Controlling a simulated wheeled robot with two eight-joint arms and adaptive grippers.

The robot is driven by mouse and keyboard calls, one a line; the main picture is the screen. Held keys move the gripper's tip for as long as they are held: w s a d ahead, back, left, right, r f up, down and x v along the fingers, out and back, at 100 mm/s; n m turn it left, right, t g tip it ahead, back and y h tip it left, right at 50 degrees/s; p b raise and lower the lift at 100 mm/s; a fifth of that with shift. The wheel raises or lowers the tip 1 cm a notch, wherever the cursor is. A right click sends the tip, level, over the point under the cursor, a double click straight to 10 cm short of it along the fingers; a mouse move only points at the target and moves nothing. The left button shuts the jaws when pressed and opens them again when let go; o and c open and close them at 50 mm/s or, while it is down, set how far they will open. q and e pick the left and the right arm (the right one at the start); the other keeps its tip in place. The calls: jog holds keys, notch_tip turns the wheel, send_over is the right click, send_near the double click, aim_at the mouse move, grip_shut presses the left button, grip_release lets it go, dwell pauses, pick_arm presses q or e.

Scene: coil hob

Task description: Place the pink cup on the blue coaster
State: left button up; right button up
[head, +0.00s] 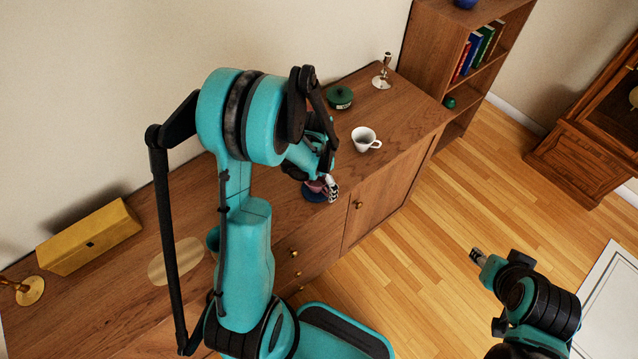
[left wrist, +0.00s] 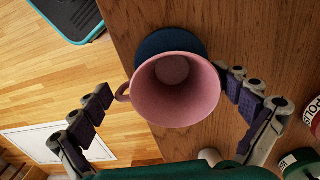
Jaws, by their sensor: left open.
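The pink cup (left wrist: 176,92) is upright with its mouth towards the left wrist camera and its handle to the left. The blue coaster (left wrist: 160,42) shows behind its upper rim, and the cup's base appears to stand on it. In the head view the pink cup (head: 315,186) and blue coaster (head: 313,196) are partly hidden by my left gripper (head: 330,188). The left gripper's fingers (left wrist: 170,108) are open, one on each side of the cup, with a gap on the handle side. My right gripper (head: 477,255) is over the floor, its jaws too small to read.
A white cup (head: 365,139), a green pot (head: 340,97) and a silver candlestick (head: 383,72) stand further right on the wooden cabinet top. A yellow box (head: 88,236) and a pale board (head: 176,261) lie to the left. Cans (left wrist: 300,162) crowd the wrist view's lower right.

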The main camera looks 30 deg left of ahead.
pick_arm(q)
jog(key=shift+r, duration=0.1)
notch_tip(320, 180, up, 11)
jog(key=p, duration=0.4)
jog(key=s+d+r+n+t, duration=0.4)
jog(key=s+d+r+t, duration=0.3)
jog(key=r, duration=0.5)
jog(key=s+d, duration=0.2)
jog(key=s, duration=0.1)
jog(key=shift+s+d+r+n, duration=0.2)
jog(key=shift+s+r+n, duration=0.05)
jog(key=shift+r+n, duration=0.15)
jog(key=shift+f, duration=0.15)
notch_tip(320, 180, down, 7)
jog(key=b, duration=0.7)
jog(key=shift+b, duration=0.3)
